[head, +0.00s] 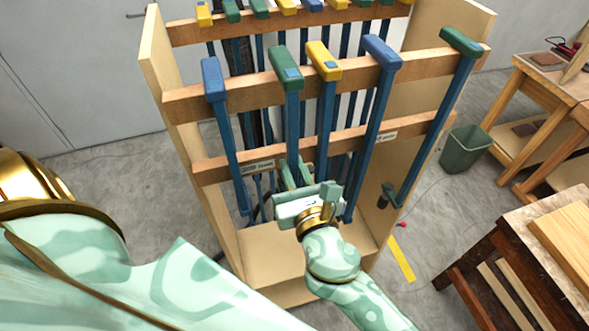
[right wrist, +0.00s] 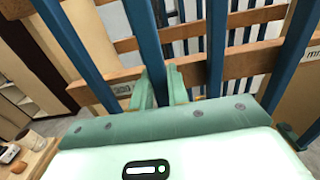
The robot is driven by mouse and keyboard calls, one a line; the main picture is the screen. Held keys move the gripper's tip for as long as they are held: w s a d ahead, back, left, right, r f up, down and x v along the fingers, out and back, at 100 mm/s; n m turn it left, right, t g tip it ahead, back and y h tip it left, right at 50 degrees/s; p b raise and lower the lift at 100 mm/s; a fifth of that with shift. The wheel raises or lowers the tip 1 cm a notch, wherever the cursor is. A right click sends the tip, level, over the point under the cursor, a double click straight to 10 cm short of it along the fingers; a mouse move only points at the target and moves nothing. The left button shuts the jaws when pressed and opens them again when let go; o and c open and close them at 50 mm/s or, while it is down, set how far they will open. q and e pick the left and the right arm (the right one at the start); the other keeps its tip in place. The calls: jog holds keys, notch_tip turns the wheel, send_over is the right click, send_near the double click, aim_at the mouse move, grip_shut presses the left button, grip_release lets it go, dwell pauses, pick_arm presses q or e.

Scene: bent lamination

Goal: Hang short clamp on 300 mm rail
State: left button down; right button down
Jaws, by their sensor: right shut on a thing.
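The clamp rack has wooden rails; the lower front rail (head: 330,143) carries two small labels, one (head: 258,166) at left and one (head: 386,136) at right, their text too small to read surely. My right gripper (head: 293,175) is at the lower rail, just right of the left label. In the right wrist view its two green fingers (right wrist: 160,85) are shut around a blue clamp bar (right wrist: 143,38). Which clamp this bar belongs to is hard to tell; a green-headed clamp (head: 285,62) hangs directly above. My left gripper is out of view.
Several long clamps hang on the upper front rail (head: 240,96), including a blue-headed one (head: 381,50) close right of my gripper. More clamps hang on the back rail (head: 186,32). A green bin (head: 465,150) and wooden benches (head: 545,85) stand at right.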

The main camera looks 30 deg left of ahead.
jog(key=shift+w+a+r, duration=0.1)
jog(key=shift+a+r, duration=0.05)
jog(key=shift+b+x, duration=0.35)
jog(key=shift+x, duration=1.3)
